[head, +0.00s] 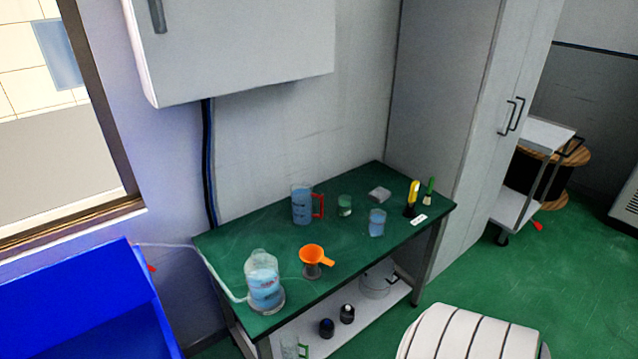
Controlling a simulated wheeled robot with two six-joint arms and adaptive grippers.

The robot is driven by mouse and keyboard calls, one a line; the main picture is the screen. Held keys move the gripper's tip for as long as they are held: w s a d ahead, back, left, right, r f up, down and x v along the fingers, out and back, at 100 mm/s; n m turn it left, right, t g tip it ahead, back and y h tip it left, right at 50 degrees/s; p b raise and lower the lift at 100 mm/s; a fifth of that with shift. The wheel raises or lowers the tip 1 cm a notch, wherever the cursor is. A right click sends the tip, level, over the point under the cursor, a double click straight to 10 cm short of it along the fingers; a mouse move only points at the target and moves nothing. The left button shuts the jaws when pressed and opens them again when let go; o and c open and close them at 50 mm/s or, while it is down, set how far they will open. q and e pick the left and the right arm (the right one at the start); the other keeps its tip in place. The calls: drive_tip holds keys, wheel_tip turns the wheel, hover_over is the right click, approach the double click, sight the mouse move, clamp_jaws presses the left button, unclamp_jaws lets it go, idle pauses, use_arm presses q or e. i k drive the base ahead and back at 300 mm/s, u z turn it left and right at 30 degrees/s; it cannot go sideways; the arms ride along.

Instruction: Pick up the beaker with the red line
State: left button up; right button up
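Several clear vessels stand on the green-topped table (345,245). A small glass beaker with bluish liquid (377,223) stands near the right front edge. A small clear vessel with a green tint (345,206) stands behind it to the left. A larger jug with blue liquid and a red handle (301,204) stands at the back. I cannot make out a red line on either small vessel at this size. Neither of my grippers is in view.
A bottle with blue liquid and a tube (263,284) and an orange funnel (314,255) stand at the table's left. Yellow-handled (413,196) and green-handled tools (430,190) are at the right. A white wall cabinet (240,45) hangs above; a blue bin (85,305) stands left.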

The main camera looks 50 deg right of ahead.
sight(377, 217)
drive_tip(key=z, duration=2.45)
drive_tip(key=k, duration=0.4)
drive_tip(key=z, duration=1.5)
drive_tip(key=i, duration=1.65)
drive_tip(key=u, duration=0.6)
drive_tip(key=i, duration=0.85)
drive_tip(key=u, duration=0.8)
